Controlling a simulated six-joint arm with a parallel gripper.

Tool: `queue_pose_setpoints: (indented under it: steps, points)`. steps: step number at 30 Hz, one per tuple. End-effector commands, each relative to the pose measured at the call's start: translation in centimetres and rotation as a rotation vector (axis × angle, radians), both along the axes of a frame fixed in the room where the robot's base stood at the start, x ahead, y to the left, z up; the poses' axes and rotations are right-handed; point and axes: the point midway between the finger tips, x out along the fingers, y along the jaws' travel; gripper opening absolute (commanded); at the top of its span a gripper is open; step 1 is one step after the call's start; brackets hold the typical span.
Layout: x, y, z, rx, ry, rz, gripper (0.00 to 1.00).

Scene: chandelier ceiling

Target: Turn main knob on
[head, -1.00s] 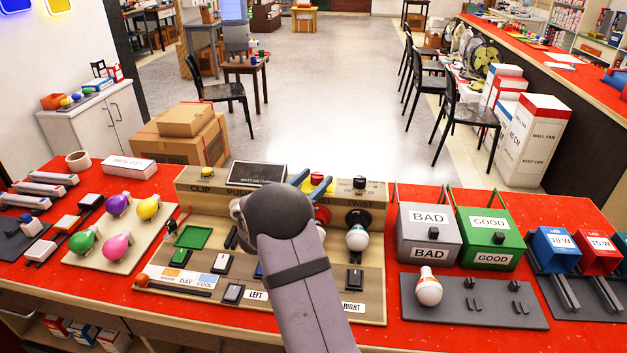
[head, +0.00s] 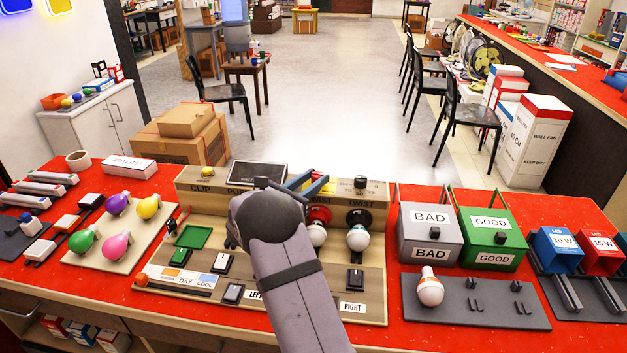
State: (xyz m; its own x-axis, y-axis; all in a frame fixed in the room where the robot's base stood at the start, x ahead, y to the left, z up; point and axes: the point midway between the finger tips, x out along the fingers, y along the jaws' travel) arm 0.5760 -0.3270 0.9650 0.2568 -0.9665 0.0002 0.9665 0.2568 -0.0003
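The beige bulb tester (head: 205,192) stands on the red counter, with labels such as CLIP and TWIST along its raised back. A small black knob (head: 360,182) sits on top of its right end; I cannot read a label that names it the main knob. My arm crosses the tester's middle and hides part of it. My gripper (head: 292,182) shows only partly, beyond the wrist, near the top of the back panel and left of the black knob, apart from it. Its fingers are too small and overlapped to tell open from shut.
Rocker switches (head: 355,280) lie on the front plate. The grey BAD box (head: 428,240) and green GOOD box (head: 490,240) stand to the right. Coloured bulbs (head: 117,204) lie on a board at left.

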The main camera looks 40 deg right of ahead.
Motion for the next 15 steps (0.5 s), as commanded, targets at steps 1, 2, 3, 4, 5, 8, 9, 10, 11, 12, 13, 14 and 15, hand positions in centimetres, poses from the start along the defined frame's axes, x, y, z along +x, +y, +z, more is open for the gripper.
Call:
queue_pose_setpoints:
  steps: [1, 2, 3, 4, 5, 8, 9, 10, 11, 12, 13, 14, 15]
  points:
    - [0.01, 0.02, 0.03, 0.000, -0.001, 0.001, 0.42]
    - [0.01, 0.02, 0.02, 0.000, -0.001, 0.001, 0.46]
    - [0.00, 0.02, 0.02, 0.000, -0.001, 0.001, 0.46]
    - [0.01, 0.02, 0.01, 0.000, -0.001, 0.001, 0.46]
    - [0.01, 0.02, 0.01, 0.000, -0.001, 0.001, 0.46]
    - [0.01, 0.02, 0.00, 0.000, 0.000, 0.001, 0.46]
    - [0.00, 0.02, 0.00, 0.000, 0.000, 0.001, 0.46]
    - [0.01, 0.01, 0.00, 0.000, 0.000, 0.002, 0.46]
    - [0.00, 0.01, 0.00, 0.000, 0.000, 0.003, 0.46]
    - [-0.03, -0.01, 0.01, 0.000, 0.000, 0.006, 0.46]
    - [-0.04, -0.03, 0.01, 0.000, 0.001, 0.009, 0.46]
    - [-0.07, -0.06, 0.03, 0.000, 0.001, 0.013, 0.46]
    - [-0.08, -0.09, 0.08, -0.001, 0.001, 0.020, 0.46]
